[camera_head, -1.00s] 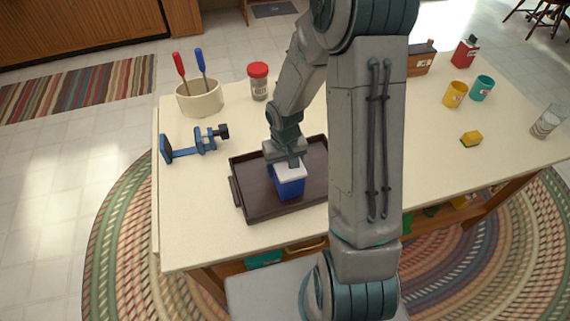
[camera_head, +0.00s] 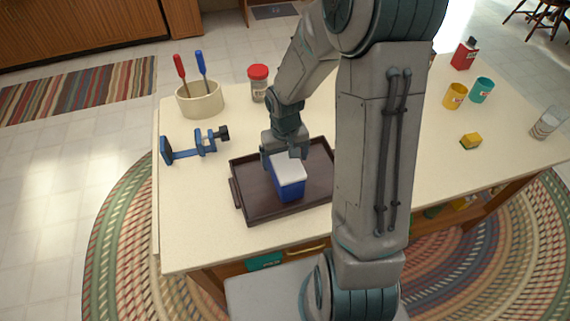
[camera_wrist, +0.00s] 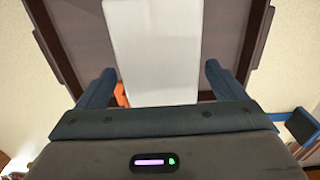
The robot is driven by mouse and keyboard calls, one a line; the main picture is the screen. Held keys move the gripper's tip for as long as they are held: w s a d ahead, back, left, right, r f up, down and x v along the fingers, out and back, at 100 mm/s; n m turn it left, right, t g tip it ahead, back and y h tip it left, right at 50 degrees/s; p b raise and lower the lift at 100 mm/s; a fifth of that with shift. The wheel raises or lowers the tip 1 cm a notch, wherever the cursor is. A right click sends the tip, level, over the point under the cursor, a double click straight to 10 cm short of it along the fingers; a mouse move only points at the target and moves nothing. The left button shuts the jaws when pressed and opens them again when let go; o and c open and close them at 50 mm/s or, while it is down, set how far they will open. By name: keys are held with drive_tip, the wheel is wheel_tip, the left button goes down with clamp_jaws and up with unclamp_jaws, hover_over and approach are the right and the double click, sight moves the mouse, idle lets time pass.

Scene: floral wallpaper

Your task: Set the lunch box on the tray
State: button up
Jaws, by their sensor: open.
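The lunch box (camera_head: 289,183), blue with a white lid, stands upright on the dark brown tray (camera_head: 253,205). In the wrist view its white lid (camera_wrist: 152,50) fills the upper middle, over the tray's brown floor (camera_wrist: 85,30). My gripper (camera_head: 286,155) is open at the far end of the box, just above the lid's height. In the wrist view the gripper's two fingers (camera_wrist: 157,82) stand apart on either side of the lid with gaps. A small orange part (camera_wrist: 121,94) shows beside the lid's lower left; most of it is hidden.
A blue clamp (camera_head: 196,145) lies left of the tray. A cream crock with screwdrivers (camera_head: 200,99) and a red-lidded jar (camera_head: 258,83) stand behind. Yellow cup (camera_head: 455,96), teal cup (camera_head: 481,90), sponge (camera_head: 470,141), red can (camera_head: 464,54) and glass (camera_head: 547,122) are at the right.

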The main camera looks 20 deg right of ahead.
wheel_tip(320, 180, up, 8)
drive_tip(key=shift+f, duration=0.25)
drive_tip(key=s+r+t, duration=0.3)
drive_tip(key=s+r, duration=0.9)
drive_tip(key=s, duration=0.3)
drive_tip(key=shift+d+r+m, duration=0.2)
drive_tip(key=shift+d+m, duration=0.2)
drive_tip(key=shift+d, duration=0.05)
